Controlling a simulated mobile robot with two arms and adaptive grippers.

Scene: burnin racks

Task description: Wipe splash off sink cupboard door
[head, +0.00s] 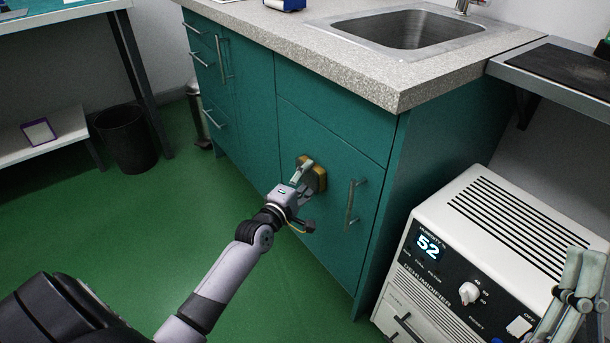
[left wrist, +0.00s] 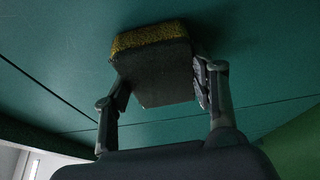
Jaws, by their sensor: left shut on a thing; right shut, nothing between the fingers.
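The teal cupboard door (head: 335,217) is under the sink (head: 415,28), with a vertical metal handle (head: 352,204) near its right edge. My left gripper (head: 304,176) is shut on a yellow and dark sponge (head: 318,174), at the upper middle of the door. In the left wrist view the sponge (left wrist: 152,62) sits between both fingers, its yellow side toward the teal door panel (left wrist: 60,50); it seems to touch the panel. I see no splash mark; the sponge may hide part of the door. My right gripper (head: 572,298) is at the lower right, in front of the dehumidifier, and is empty.
A white dehumidifier (head: 500,240) reading 52 stands right of the cupboard. The speckled counter (head: 380,85) overhangs the door. Drawers with handles (head: 205,75) are further left. A black bin (head: 127,140) stands at the left. Green floor (head: 190,200) is clear in front of the cupboard.

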